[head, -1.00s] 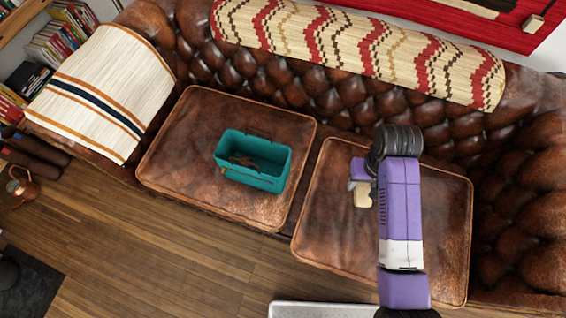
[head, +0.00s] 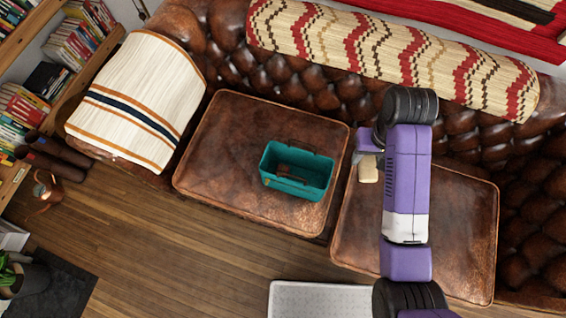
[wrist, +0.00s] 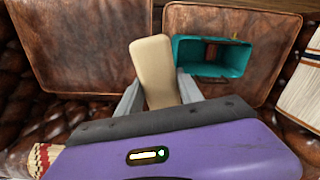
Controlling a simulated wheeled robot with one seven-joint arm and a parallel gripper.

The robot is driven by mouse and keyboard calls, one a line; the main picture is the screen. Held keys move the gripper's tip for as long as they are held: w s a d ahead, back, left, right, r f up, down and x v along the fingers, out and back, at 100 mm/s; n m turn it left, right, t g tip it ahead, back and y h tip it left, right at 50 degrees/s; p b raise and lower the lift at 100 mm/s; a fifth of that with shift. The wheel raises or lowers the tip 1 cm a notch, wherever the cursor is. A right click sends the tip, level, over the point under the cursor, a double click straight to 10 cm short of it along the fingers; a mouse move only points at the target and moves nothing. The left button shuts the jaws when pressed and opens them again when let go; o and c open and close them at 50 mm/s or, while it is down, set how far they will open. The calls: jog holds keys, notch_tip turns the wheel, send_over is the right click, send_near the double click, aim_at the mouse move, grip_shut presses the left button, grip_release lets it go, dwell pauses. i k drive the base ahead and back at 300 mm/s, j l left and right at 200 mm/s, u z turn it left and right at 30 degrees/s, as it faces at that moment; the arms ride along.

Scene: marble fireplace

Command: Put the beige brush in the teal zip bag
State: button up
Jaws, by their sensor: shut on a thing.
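The teal zip bag (head: 297,172) stands open-topped on the left seat cushion of the sofa in the head view, with something brown inside it. It also shows beyond the gripper in the wrist view (wrist: 235,55). My gripper (head: 366,160) is over the right cushion, to the right of the bag. It also shows in the wrist view (wrist: 160,92), shut on the beige brush (wrist: 154,62), which sticks out past the fingers. In the head view the brush (head: 368,173) hangs below the gripper, apart from the bag. Part of the gripper is hidden by my arm.
The brown leather left cushion (head: 225,140) has bare room around the bag. The right cushion (head: 465,230) is clear. A tufted backrest with a patterned rug (head: 340,45) runs behind. A striped blanket (head: 145,90) covers the left armrest. A white table (head: 320,300) is in front.

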aim_at(296, 171)
jog(key=i+j, duration=0.1)
jog(key=j, duration=0.3)
jog(key=i+j, duration=0.15)
jog(key=j, duration=0.25)
jog(key=i+j, duration=0.1)
jog(key=j, duration=0.25)
jog(key=i+j, duration=0.15)
jog(key=j, duration=0.25)
jog(key=i+j, duration=0.1)
jog(key=j, duration=0.3)
jog(key=i+j, duration=0.1)
jog(key=j, duration=0.3)
